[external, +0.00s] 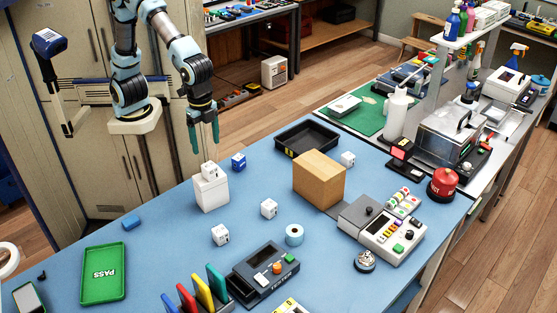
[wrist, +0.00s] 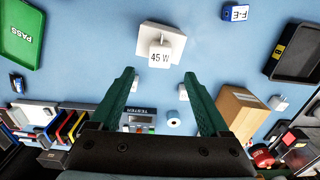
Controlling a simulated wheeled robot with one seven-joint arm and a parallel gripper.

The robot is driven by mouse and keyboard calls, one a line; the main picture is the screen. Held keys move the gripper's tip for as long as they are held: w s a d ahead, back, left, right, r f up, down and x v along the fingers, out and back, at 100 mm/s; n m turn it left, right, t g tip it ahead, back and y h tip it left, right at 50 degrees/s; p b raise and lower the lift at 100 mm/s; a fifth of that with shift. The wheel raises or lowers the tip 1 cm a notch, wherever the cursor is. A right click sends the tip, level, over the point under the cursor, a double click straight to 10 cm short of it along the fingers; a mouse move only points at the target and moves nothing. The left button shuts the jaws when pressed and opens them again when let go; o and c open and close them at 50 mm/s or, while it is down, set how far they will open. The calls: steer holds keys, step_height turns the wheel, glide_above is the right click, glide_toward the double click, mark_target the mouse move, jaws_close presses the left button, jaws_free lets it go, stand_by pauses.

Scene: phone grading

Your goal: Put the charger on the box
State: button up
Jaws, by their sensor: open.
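A small white charger block (external: 210,169), marked 45 W in the wrist view (wrist: 160,56), sits on top of a taller white box (external: 211,194). The white box also shows in the wrist view (wrist: 174,36). More small white blocks stand on the blue table, one in the middle (external: 268,208), one nearer the front (external: 220,234) and one behind the brown box (external: 347,159). A brown cardboard box (external: 319,180) stands right of centre, and also shows in the wrist view (wrist: 238,112). My gripper (external: 204,142) is open and empty, above and behind the white box.
A blue cube (external: 238,160) marked F-E stands close behind the white box. A black tray (external: 306,137) lies at the back edge. A green PASS tray (external: 103,273) is at the left. A tester (external: 263,272), tape roll (external: 294,235) and console (external: 382,228) occupy the front and right.

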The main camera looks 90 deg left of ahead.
steer(key=s+a+f+n, duration=0.1)
steer(key=a+f+n, duration=0.3)
steer(key=a, duration=0.9)
steer(key=s+a+f+n+t, duration=0.1)
steer(key=s+a+f+n, duration=0.1)
steer(key=a, duration=1.1)
step_height(320, 180, down, 2)
steer(key=shift+s+f+n+t, duration=0.2)
steer(key=shift+n+t, duration=0.1)
steer(key=shift+n, duration=0.6)
steer(key=shift+r, duration=0.1)
